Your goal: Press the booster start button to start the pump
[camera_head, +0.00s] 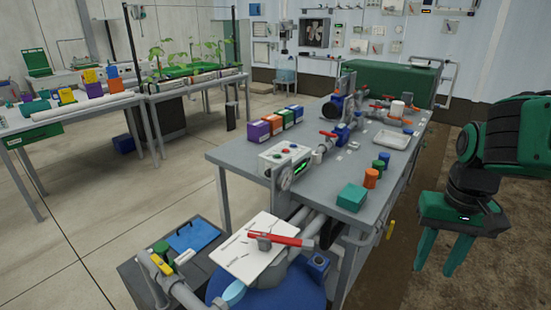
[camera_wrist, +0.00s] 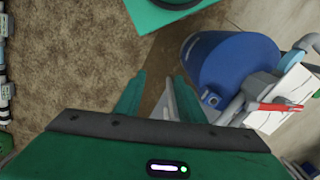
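A light grey control box (camera_head: 284,158) stands at the near left edge of the grey bench. Small red and green buttons sit on its sloped top, and a green lit strip and a round dial show on its front. The button labels are too small to read, so I cannot tell which is the booster start. My gripper (camera_head: 440,268) hangs to the right of the bench, well away from the box, fingers pointing down. In the wrist view my gripper (camera_wrist: 159,88) shows two green fingers apart with nothing between them. The control box cannot be made out there.
The grey bench (camera_head: 245,155) carries pipes, a blue pump (camera_head: 331,108), coloured boxes, a white tray (camera_head: 394,139) and a teal box (camera_head: 352,197). A blue drum (camera_head: 300,292) with a white board (camera_head: 254,252) and red-handled valve stands before it. Bare floor lies below my gripper.

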